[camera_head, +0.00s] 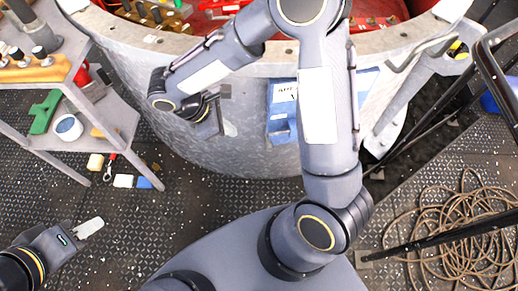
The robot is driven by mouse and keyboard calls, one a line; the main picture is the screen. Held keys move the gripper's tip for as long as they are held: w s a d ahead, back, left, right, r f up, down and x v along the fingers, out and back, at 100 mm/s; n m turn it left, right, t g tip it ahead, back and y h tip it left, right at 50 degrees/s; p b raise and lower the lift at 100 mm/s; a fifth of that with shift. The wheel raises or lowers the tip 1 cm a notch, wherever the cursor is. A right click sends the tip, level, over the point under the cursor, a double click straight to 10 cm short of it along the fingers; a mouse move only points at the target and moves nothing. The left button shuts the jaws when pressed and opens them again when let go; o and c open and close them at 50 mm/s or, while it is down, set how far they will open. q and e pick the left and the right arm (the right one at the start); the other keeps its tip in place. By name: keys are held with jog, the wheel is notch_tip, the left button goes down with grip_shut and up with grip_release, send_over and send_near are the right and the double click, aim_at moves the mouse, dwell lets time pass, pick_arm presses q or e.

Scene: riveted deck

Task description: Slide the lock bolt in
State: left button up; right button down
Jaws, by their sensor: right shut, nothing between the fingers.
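I cannot pick out the lock bolt for certain. A blue block with a white label (282,118) is on the side of the large round grey housing (255,165), partly hidden by my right arm. My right gripper (228,128) is shut and empty in front of the housing's wall, to the left of the blue block and apart from it in the picture. My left gripper (90,228) is at the lower left above the dark deck, away from the housing. Its fingers show as one pale piece, so its opening is unclear.
A grey shelf cart (90,140) with a green item (44,112) and a tape roll (68,127) stands at left. Small tools and blocks lie on the deck beside it. Coiled rope (460,235) and dark rails (440,238) are at right.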

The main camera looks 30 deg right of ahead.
jog(key=shift+w+a+f+n, duration=0.15)
jog(key=shift+a+f+n, duration=0.15)
jog(key=shift+f, duration=0.2)
jog(key=d+r+b+x, duration=0.1)
jog(key=d+b+x, duration=0.1)
jog(key=x, duration=1.1)
jog(key=shift+s+d+b, duration=0.15)
jog(key=shift+s+b, duration=0.1)
jog(key=shift+b, duration=0.05)
jog(key=shift+f, duration=0.1)
